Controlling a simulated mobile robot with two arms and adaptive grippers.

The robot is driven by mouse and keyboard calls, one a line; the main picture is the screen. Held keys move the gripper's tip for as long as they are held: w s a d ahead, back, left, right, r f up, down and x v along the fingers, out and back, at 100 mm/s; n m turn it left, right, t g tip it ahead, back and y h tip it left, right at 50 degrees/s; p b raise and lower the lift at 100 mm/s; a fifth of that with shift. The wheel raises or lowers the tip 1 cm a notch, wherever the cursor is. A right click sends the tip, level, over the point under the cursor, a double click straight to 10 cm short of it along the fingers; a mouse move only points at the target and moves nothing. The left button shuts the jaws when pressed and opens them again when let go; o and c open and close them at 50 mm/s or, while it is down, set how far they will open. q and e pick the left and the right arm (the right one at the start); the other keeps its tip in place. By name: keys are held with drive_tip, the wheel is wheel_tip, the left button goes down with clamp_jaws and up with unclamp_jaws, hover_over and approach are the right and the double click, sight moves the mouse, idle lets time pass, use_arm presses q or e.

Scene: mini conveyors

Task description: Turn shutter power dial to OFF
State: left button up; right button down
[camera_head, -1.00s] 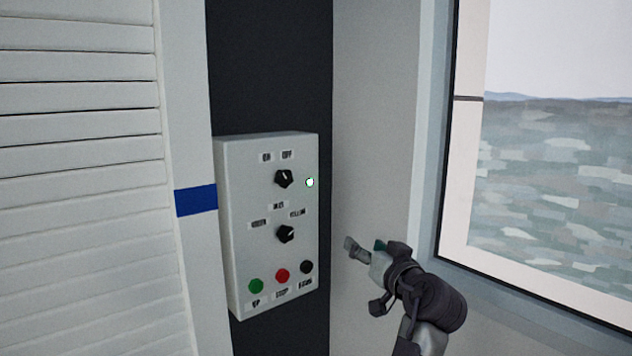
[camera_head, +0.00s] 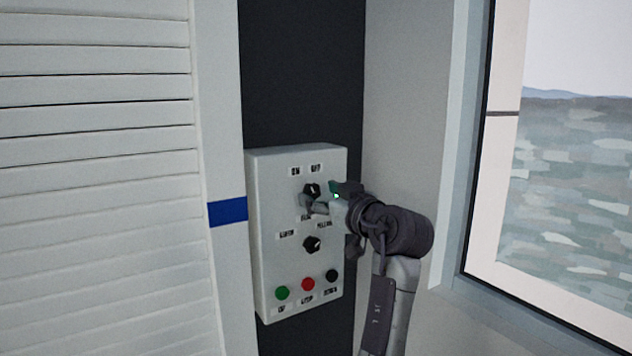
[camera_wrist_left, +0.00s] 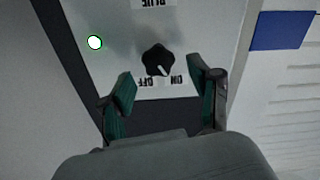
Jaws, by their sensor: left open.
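The shutter power dial (camera_head: 312,189) is the upper black knob on a grey control box (camera_head: 262,230), below the ON and OFF labels. In the left wrist view the dial (camera_wrist_left: 158,60) appears upside down, and its white pointer leans toward the ON label (camera_wrist_left: 177,82), not the OFF label (camera_wrist_left: 147,83). My left gripper (camera_head: 325,197) is open in front of the box, beside the dial. In the wrist view its green-padded fingers (camera_wrist_left: 160,83) sit on either side of the dial's near edge; contact cannot be told. My right gripper is not in view.
A lit green-white indicator (camera_wrist_left: 95,42) is beside the dial. A second black dial (camera_head: 312,244) sits lower on the box, above green (camera_head: 282,293), red (camera_head: 307,284) and black (camera_head: 332,275) buttons. A slatted shutter (camera_head: 95,200) is left; a wall and window are right.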

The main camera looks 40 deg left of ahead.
sight(313, 190)
use_arm(q)
drive_tip(key=shift+p+x, duration=0.3)
drive_tip(key=shift+x, duration=1)
drive_tip(key=c, duration=1.2)
